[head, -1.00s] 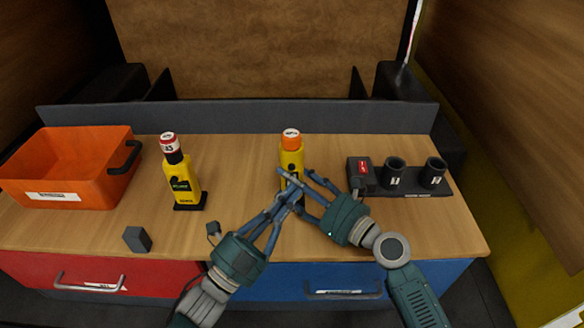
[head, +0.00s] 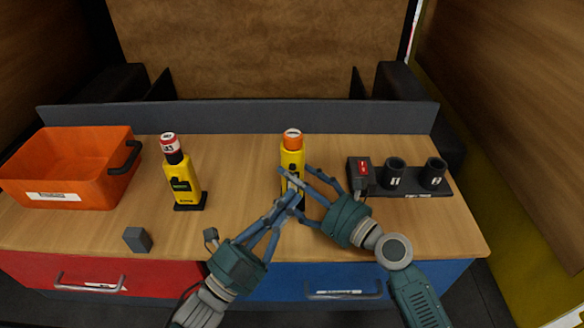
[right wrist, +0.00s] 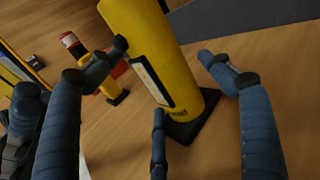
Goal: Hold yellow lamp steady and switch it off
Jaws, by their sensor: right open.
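A yellow lamp (head: 293,157) with an orange top stands upright at the middle of the wooden worktop. Fingers of both hands overlap there and hide the lower part in the head view.
A second yellow device (head: 181,185) with a red-and-white top stands left on a dark base. An orange crate (head: 60,196) is far left, and a small grey block (head: 137,239) lies near the front. A black holder (head: 414,193) with two cups is at right.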

